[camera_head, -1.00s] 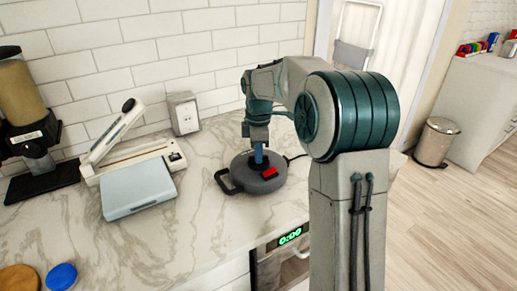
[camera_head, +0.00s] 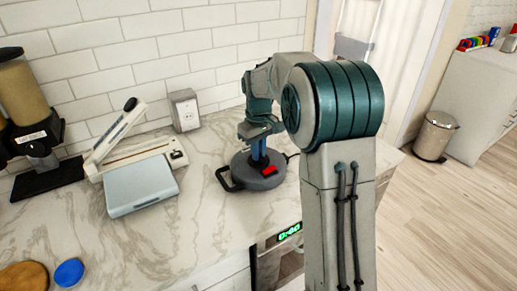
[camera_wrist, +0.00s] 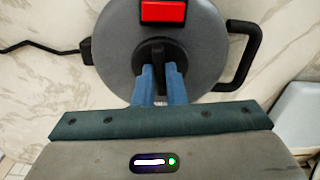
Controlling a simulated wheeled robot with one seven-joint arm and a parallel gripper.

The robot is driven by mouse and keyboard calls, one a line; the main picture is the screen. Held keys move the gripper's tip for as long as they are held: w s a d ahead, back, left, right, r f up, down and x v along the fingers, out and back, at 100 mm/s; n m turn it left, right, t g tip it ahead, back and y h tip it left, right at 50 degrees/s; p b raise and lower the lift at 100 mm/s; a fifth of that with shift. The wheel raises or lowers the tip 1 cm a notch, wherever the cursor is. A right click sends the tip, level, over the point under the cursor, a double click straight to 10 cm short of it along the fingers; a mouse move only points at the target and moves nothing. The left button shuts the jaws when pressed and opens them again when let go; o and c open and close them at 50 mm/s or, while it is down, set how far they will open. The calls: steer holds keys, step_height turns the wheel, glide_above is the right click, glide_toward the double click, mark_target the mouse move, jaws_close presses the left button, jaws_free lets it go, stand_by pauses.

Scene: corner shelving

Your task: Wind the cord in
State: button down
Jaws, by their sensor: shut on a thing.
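The cord reel (camera_head: 258,172) is a round dark grey body lying flat on the marble counter, with a black side handle and a red button (camera_wrist: 163,12) on top. In the wrist view the reel body (camera_wrist: 205,55) fills the upper middle, and its black centre knob (camera_wrist: 155,48) shows between the blue fingers. My gripper (camera_wrist: 160,72) has its fingers pointing down at the knob and is shut on it. The black cord (camera_wrist: 38,46) leaves the reel's side in the wrist view and runs to the left edge; its far end is out of that view.
A blue disc (camera_head: 69,272) and a wooden disc (camera_head: 24,277) lie at front left. The counter between them is clear.

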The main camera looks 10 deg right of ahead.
steer(key=m, duration=0.5)
steer(key=shift+m+p, duration=0.3)
steer(key=shift+p, duration=0.1)
steer(key=m, duration=0.4)
steer(key=shift+p, duration=0.35)
steer(key=m+p, duration=0.1)
steer(key=m, duration=0.4)
steer(key=shift+r, duration=0.1)
steer(key=m+p, duration=0.1)
steer(key=m, duration=0.3)
steer(key=shift+m, duration=0.3)
steer(key=m+p, duration=0.2)
steer(key=m, duration=0.3)
steer(key=m+p, duration=0.2)
steer(key=m, duration=0.3)
steer(key=shift+r, duration=0.1)
steer(key=m+p, duration=0.3)
steer(key=m, duration=0.2)
steer(key=shift+m+p, duration=1.25)
steer(key=shift+m, duration=0.35)
